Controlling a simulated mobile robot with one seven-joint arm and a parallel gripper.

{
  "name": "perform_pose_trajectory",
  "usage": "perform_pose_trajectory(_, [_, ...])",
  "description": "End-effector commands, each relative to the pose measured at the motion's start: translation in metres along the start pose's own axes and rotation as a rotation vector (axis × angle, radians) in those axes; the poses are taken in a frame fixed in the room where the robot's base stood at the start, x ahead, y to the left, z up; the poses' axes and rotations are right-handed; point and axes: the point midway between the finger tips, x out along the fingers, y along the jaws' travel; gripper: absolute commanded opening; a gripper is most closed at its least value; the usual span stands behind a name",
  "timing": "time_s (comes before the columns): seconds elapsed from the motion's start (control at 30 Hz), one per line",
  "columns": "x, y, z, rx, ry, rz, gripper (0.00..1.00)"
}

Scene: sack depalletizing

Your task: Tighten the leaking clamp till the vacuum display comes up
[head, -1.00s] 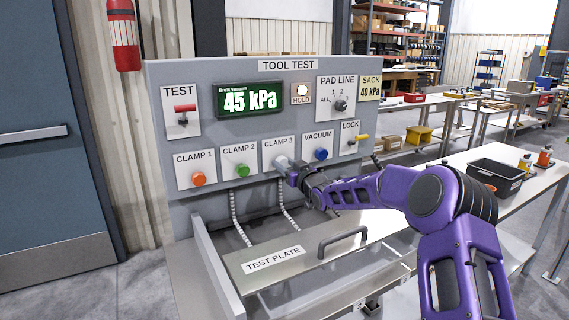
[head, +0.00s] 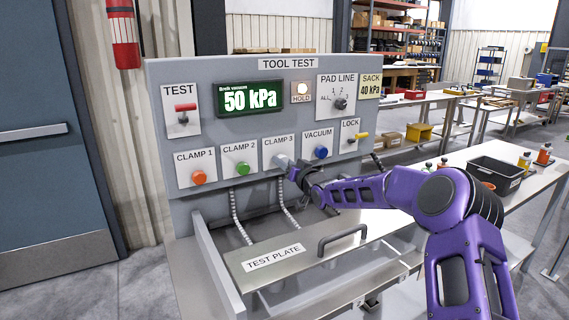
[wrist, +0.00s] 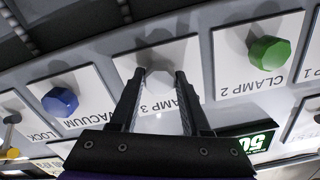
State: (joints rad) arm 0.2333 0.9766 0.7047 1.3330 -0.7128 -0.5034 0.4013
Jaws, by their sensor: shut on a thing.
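The CLAMP 3 knob, pale grey-white (wrist: 160,80), sits on its white plate on the grey tool test panel (head: 290,190). My gripper (wrist: 160,92) is shut on this knob, one finger on each side of it. In the head view my gripper (head: 290,170) covers part of the knob. The vacuum display (head: 250,98) reads 50 kPa in lit digits. The orange CLAMP 1 knob (head: 198,177) and green CLAMP 2 knob (head: 243,168) are to the left of it in the head view.
The blue VACUUM knob (head: 321,152) is close to the right of my gripper. A yellow LOCK lever (head: 358,137), red TEST handle (head: 184,108) and PAD LINE dial (head: 340,103) are on the panel. The test plate (head: 310,254) with its handle lies below.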

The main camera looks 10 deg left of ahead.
Motion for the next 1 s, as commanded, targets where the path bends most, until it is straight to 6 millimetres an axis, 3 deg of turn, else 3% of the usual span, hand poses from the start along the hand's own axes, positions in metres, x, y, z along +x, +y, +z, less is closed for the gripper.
perform_pose_trajectory(0.17, [0.0, 0.0, 0.001, 0.0, -0.002, 0.0, 0.0])
perform_pose_trajectory(0.2, [0.0, 0.0, 0.001, -0.001, -0.002, 0.0, 0.54])
perform_pose_trajectory(0.33, [0.0, 0.0, 0.001, -0.001, -0.001, 0.0, 0.77])
perform_pose_trajectory(0.73, [-0.005, 0.0, 0.0, -0.002, 0.0, 0.0, 0.77])
perform_pose_trajectory(1.0, [-0.044, 0.001, 0.0, -0.003, -0.002, 0.002, 0.77])
